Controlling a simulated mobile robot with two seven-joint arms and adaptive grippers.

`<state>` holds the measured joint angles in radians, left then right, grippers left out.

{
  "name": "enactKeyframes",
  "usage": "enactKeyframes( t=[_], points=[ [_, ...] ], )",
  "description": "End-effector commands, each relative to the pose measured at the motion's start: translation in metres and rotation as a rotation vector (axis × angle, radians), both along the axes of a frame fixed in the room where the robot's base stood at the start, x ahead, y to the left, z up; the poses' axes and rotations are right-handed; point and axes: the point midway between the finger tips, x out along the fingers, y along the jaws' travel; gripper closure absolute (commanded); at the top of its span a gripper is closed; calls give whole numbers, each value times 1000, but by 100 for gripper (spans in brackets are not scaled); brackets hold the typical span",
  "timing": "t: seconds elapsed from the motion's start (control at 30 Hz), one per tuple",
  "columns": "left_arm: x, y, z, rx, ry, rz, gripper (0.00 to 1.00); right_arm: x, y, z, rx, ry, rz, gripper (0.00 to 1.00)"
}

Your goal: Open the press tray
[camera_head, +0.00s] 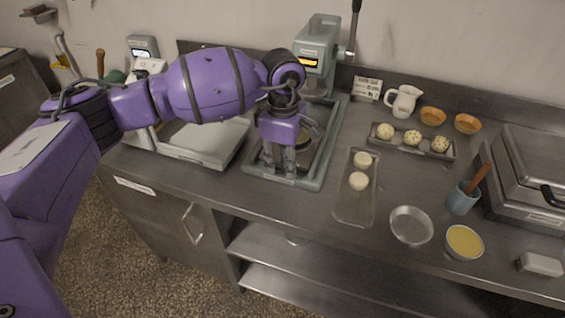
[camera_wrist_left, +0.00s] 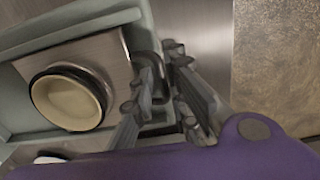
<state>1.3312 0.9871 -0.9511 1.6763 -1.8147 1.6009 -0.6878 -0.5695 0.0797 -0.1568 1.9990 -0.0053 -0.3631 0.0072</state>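The press (camera_head: 318,50) is a grey-green machine with a small lit display and a dark lever, at the back of the counter. Its grey-green press tray (camera_head: 335,130) extends forward from it. A cream bowl with a dark rim lies in the tray and shows in the left wrist view (camera_wrist_left: 68,102). My left gripper (camera_head: 279,168) points down at the tray's front edge, its fingers apart. In the left wrist view its fingertips (camera_wrist_left: 163,50) are beside a dark handle piece on the tray's front wall; contact is unclear. My right gripper is out of view.
A scale (camera_head: 205,145) stands left of the tray. A shallow tray with two dough balls (camera_head: 352,205) lies just right. Farther right are a tray of dough balls (camera_head: 412,149), a pitcher (camera_head: 404,101), a metal dish (camera_head: 411,226) and a blue cup (camera_head: 462,200). Open floor lies before the counter.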

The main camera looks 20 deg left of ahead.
Motion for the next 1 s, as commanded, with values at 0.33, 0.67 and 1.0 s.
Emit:
enactKeyframes(
  t=[0.33,0.67,1.0],
  points=[
    [0,0,-1,0,2,5,74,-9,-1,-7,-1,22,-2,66],
    [1,1,44,1,-2,4,74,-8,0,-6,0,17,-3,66],
    [0,0,107,0,0,5,74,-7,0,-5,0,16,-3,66]
  ],
)
